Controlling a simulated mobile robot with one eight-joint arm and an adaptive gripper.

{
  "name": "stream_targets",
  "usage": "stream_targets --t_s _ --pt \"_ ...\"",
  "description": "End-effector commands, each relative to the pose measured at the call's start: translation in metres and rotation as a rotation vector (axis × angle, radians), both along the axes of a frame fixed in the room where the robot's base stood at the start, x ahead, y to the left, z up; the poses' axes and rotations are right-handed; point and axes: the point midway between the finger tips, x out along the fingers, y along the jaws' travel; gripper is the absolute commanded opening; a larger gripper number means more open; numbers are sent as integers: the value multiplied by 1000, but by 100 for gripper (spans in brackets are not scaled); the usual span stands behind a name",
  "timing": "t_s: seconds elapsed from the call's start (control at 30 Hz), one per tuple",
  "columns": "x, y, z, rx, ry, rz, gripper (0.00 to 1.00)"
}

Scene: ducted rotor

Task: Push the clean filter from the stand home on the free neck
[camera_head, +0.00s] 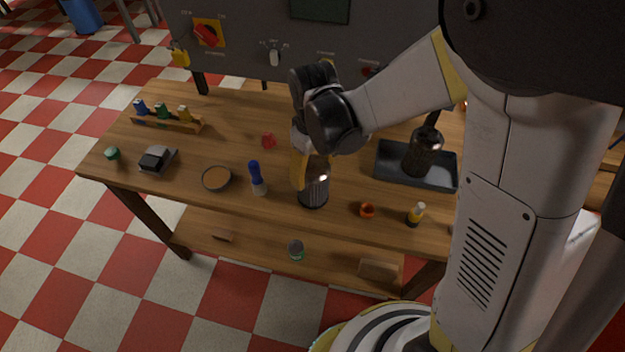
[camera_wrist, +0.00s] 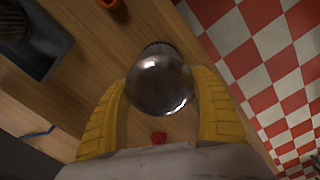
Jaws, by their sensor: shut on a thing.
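A shiny metal cylinder with a dark ribbed lower part, seemingly the clean filter (camera_head: 314,190), is upright near the table's front edge. Its round domed top (camera_wrist: 160,88) fills the middle of the wrist view. My gripper (camera_head: 308,174) comes down on it from above. Its yellow fingers (camera_wrist: 160,82) are shut on the filter, one on each side. I cannot tell whether the filter's foot touches the table. A second, darker cylinder (camera_head: 424,158) stands in a dark tray (camera_head: 390,178) to the right. No stand or free neck can be made out.
A grey control panel (camera_head: 235,60) rises at the back. A blue-handled tool (camera_head: 257,180) and a bowl (camera_head: 216,179) are left of the filter. A red piece (camera_head: 268,141) lies behind.

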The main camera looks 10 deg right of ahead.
Motion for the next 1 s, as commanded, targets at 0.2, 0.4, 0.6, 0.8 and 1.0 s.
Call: stream_targets --t_s 0.2,0.4,0.6,0.8,1.0 --pt "0 0 5 0 0 0 43" --pt "0 0 6 0 0 0 43" --pt "0 0 7 0 0 0 43" --pt "0 0 17 0 0 0 43" --pt "0 0 31 0 0 0 43"
